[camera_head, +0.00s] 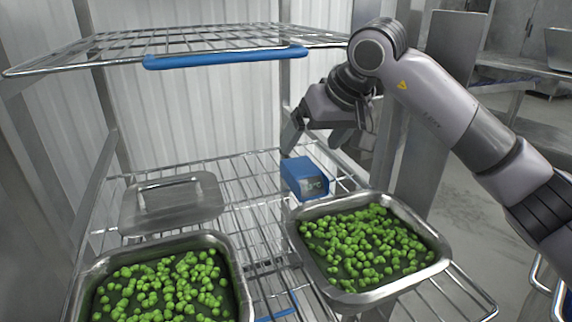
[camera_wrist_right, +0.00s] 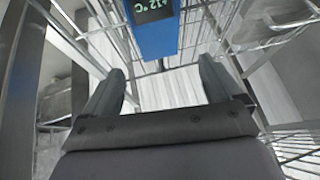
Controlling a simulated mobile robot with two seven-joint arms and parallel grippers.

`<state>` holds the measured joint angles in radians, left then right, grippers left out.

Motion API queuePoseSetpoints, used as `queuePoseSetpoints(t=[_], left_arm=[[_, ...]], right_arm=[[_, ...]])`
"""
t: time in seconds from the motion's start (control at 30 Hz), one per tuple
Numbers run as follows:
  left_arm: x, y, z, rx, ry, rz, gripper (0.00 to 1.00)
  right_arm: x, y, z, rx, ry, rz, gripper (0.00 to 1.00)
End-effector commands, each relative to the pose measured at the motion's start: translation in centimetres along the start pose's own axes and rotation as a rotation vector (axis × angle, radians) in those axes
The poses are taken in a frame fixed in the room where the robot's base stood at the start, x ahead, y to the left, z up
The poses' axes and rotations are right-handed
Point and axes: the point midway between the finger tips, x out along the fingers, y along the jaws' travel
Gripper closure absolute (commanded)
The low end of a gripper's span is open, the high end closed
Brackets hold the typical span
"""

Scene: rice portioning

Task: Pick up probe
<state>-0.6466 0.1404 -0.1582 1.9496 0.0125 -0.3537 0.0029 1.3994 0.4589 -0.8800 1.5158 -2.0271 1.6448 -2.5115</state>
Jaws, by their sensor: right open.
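The probe (camera_head: 300,176) is a blue box with a small dark display, standing on the wire shelf behind the right-hand pan of green sprouts. My right gripper (camera_head: 315,142) is open and empty, just above and behind the probe, with its fingers pointing down. In the right wrist view the probe (camera_wrist_right: 156,38) shows at the top, its display reading about 12 °C. It lies beyond the two spread fingertips (camera_wrist_right: 160,85), not between them. My left gripper is not in view.
Two metal pans of green sprouts stand in front, the left one (camera_head: 222,243) and the right one (camera_head: 425,226). A metal lid (camera_head: 205,200) lies on the wire shelf at left. An upper wire shelf with a blue front strip (camera_head: 225,58) hangs above. A rack post (camera_head: 284,75) stands behind the gripper.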

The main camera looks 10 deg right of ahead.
Motion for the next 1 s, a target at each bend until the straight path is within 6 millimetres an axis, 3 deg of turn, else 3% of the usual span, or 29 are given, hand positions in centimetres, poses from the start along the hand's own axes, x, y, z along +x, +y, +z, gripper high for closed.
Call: queuePoseSetpoints(t=[0.27, 0.6, 0.9, 1.0], left_arm=[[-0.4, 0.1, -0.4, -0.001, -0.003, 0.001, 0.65], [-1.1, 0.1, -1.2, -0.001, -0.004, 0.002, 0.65], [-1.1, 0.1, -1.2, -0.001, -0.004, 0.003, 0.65], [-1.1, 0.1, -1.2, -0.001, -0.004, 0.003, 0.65]], right_arm=[[2.2, 0.0, -0.1, 0.001, -0.003, -0.001, 0.08], [6.6, 0.2, -0.3, 0.000, -0.002, -0.002, 0.08], [7.2, 0.3, -0.3, -0.001, 0.000, -0.001, 0.08], [7.1, 0.3, -0.3, -0.001, 0.000, -0.001, 0.40]])
